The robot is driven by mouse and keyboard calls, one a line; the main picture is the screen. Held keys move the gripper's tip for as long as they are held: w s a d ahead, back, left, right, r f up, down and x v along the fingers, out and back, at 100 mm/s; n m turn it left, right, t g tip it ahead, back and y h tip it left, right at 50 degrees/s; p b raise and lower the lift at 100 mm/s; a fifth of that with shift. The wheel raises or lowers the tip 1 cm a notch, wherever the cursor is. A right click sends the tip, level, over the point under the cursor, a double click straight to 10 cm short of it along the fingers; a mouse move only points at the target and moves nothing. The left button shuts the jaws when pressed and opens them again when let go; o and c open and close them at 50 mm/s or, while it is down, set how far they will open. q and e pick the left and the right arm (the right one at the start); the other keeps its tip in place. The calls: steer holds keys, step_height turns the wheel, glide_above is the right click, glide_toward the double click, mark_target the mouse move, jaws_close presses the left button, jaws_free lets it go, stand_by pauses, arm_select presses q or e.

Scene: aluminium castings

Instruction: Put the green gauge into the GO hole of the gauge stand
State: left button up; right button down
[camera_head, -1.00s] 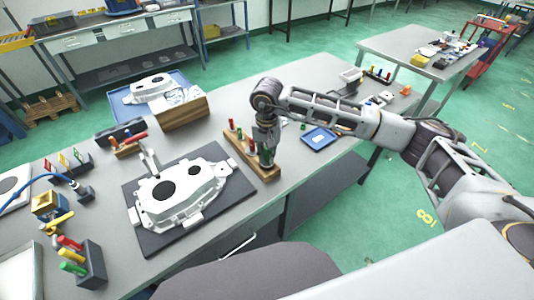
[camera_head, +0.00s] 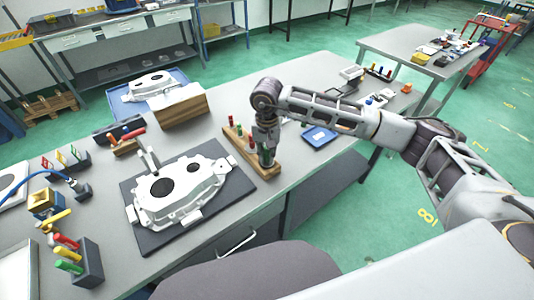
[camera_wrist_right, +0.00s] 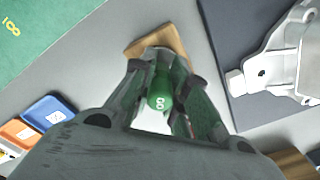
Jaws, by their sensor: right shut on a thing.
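The green gauge (camera_wrist_right: 160,92), its round end marked with white lettering, is between the fingers of my right gripper (camera_wrist_right: 163,100) in the right wrist view. My right gripper (camera_head: 266,158) is shut on it and points down at the near end of the wooden gauge stand (camera_head: 233,137) in the head view. The stand's end (camera_wrist_right: 172,36) also shows in the wrist view. Red gauges (camera_head: 231,122) stand upright at the stand's far part. The gauge's lower end and the hole are hidden, so I cannot tell whether it is inside. My left gripper is not in view.
A pale casting (camera_head: 182,187) lies on a dark mat (camera_head: 155,239) left of the stand. A blue tray (camera_head: 320,136) lies to its right. A wooden block (camera_head: 182,107) stands behind. Bare bench lies in front of the stand.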

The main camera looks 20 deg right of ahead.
steer(key=shift+f+b, duration=0.45)
steer(key=c, duration=1.3)
jaws_free()
steer(key=shift+r+p, duration=2.05)
steer(key=shift+r, duration=0.05)
steer(key=shift+p, duration=1.25)
steer(key=shift+r+p, duration=2.6)
steer(key=shift+r, duration=0.3)
steer(key=shift+p, duration=0.4)
steer(key=shift+s+d+m, duration=0.1)
steer(key=shift+m, duration=1.2)
